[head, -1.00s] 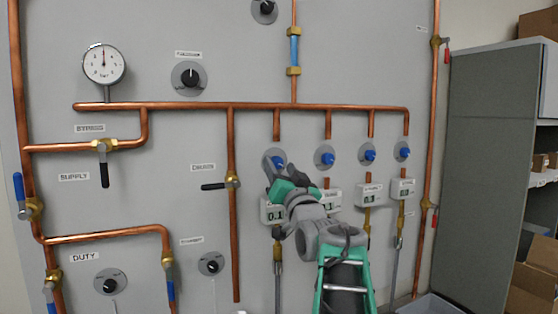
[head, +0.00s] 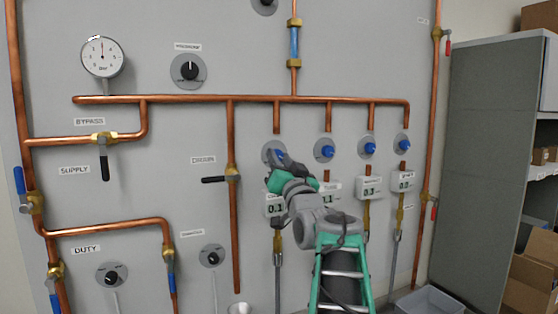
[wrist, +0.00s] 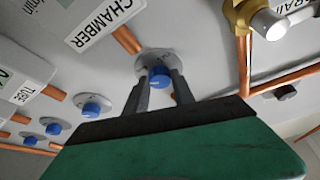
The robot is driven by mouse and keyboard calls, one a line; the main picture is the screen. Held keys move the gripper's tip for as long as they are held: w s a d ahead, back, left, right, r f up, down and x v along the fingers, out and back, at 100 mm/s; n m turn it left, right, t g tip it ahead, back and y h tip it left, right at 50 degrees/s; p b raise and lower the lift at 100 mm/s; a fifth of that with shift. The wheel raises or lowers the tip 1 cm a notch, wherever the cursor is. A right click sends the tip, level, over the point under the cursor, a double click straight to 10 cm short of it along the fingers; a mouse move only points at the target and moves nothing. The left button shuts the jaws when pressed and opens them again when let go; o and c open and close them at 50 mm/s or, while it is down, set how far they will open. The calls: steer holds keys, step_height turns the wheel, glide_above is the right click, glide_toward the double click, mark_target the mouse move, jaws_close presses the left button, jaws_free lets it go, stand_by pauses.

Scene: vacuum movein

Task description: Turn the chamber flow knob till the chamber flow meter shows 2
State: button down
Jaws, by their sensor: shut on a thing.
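The chamber flow knob is a blue knob (wrist: 160,76) on a round grey plate, beside the CHAMBER label (wrist: 105,22) in the wrist view. My gripper (wrist: 160,84) has its two dark fingers on either side of this knob, shut on it. In the head view my gripper (head: 284,165) is at the leftmost of the blue knobs and covers much of it. The chamber flow meter (head: 275,207) is a white box below it, partly hidden by my gripper. Its display seems to read 0.1, with the last digit hard to make out.
More blue knobs (head: 324,150) stand to the right, with their meters (head: 369,187) below. A copper pipe (head: 250,99) crosses above them. The drain valve handle (head: 213,180) sticks out to the left. A grey bin (head: 430,302) stands at the lower right.

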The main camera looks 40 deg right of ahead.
steer(key=shift+f+n+b, duration=0.15)
steer(key=shift+n+b, duration=0.25)
steer(key=shift+b, duration=0.25)
